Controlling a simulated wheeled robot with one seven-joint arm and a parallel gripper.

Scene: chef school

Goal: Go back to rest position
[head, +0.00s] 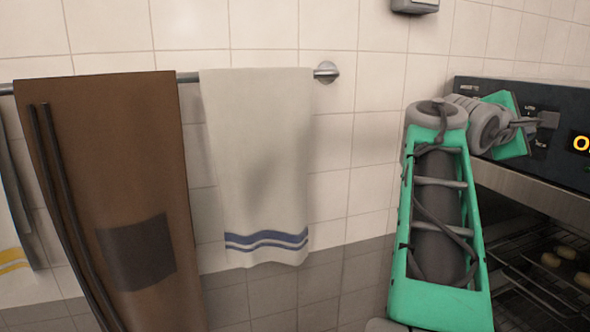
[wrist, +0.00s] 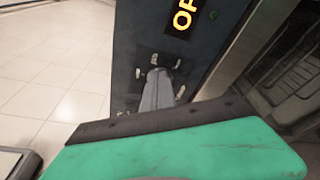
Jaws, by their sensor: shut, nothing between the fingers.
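My gripper (head: 534,121) is at the right in the head view, in front of the oven's dark control panel (head: 560,122). My green and grey arm rises from the bottom and bends right toward the panel. The gripper also shows in the wrist view (wrist: 157,74), where its grey fingers are together and empty, pointing at the panel's controls. I cannot tell whether the fingertips touch the panel. The orange display (wrist: 184,14) shows letters starting with "OF" in the wrist view.
The oven cavity below the panel holds wire racks (head: 535,278) with several small pale pieces of food (head: 566,252). A brown apron (head: 110,130) and a white towel (head: 260,120) with blue stripes hang from a wall rail (head: 326,72).

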